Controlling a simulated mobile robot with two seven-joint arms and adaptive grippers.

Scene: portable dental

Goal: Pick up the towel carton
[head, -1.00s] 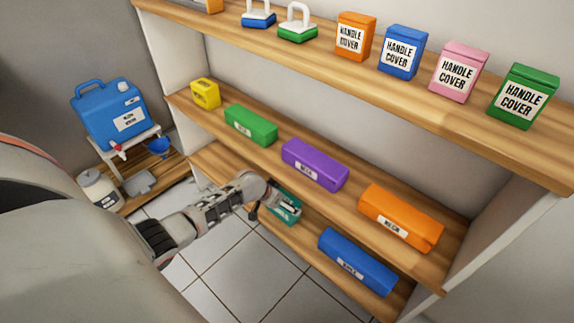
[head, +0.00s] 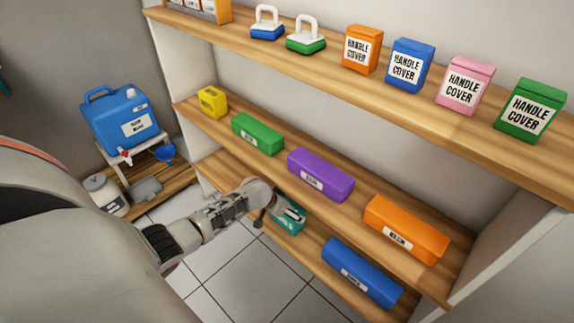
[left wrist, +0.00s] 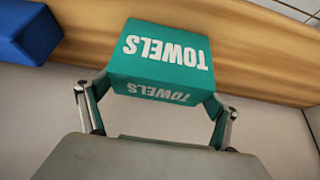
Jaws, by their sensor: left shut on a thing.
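The towel carton is a teal box labelled "TOWELS" (left wrist: 165,52), seen upside down in the left wrist view. In the head view the carton (head: 290,217) is at the left part of the bottom shelf, partly hidden by my left gripper. My left gripper (head: 283,208) reaches in from the left and is shut on the carton, with one finger on each side of it in the left wrist view (left wrist: 157,105). Whether the carton still touches the shelf is hard to tell. My right gripper is not in view.
A blue box (head: 362,273) lies to the right on the bottom shelf. The middle shelf (head: 275,162) just above holds yellow, green, purple and orange boxes. Handle cover boxes stand on the top shelf. A blue jug (head: 120,118) stands at left. Tiled floor is clear in front.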

